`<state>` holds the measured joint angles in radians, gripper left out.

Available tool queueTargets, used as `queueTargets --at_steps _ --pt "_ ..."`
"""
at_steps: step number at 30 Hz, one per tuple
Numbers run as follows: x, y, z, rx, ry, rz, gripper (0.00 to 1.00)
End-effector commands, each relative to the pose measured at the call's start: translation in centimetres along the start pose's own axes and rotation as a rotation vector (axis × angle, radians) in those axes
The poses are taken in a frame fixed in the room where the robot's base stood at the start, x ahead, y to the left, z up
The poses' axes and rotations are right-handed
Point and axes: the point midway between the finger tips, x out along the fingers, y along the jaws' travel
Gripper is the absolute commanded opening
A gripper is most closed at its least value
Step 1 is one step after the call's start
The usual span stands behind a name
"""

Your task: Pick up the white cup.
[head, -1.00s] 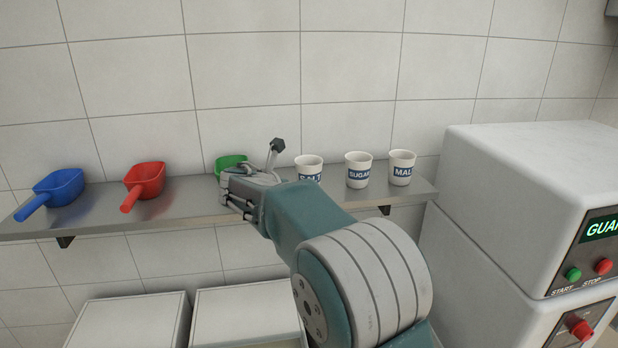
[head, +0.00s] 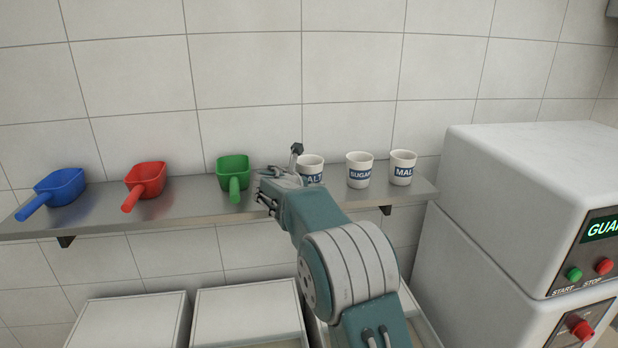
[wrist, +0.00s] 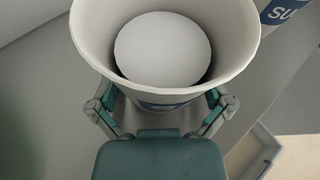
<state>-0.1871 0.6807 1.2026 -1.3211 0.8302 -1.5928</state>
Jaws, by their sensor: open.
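Three white cups with dark blue label bands stand upright in a row on the metal shelf. The left cup (head: 311,164), whose label reads partly "ALT", is partly hidden behind my gripper (head: 281,180). The middle cup (head: 359,170) reads "SUGAR" and the right cup (head: 402,167) partly "MAL". In the wrist view a cup (wrist: 98,38) fills the top middle, seen from above with its round bottom visible. My gripper (wrist: 161,105) is open, with one finger on each side of this cup's lower wall. Contact cannot be told.
Green (head: 233,170), red (head: 145,180) and blue (head: 60,187) scoops lie on the shelf (head: 100,208) to the left. The tiled wall is close behind. A white machine (head: 520,190) stands at the right. White-lidded bins (head: 250,310) are below the shelf.

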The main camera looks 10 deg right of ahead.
Motion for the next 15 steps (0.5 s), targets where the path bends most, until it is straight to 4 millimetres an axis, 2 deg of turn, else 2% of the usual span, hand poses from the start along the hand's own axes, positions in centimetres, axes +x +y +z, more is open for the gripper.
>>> queueTargets --at_steps 5,6,8,9,15 --pt "0.04 0.0 0.02 0.0 0.0 0.001 1.0" --pt "0.04 0.0 0.01 0.0 0.0 0.001 0.91" --pt "0.03 0.0 0.01 0.0 0.0 0.001 0.64" --pt "0.03 0.0 0.0 0.0 0.0 0.001 0.47" --pt "0.03 0.01 -0.01 0.0 0.001 0.001 0.44"
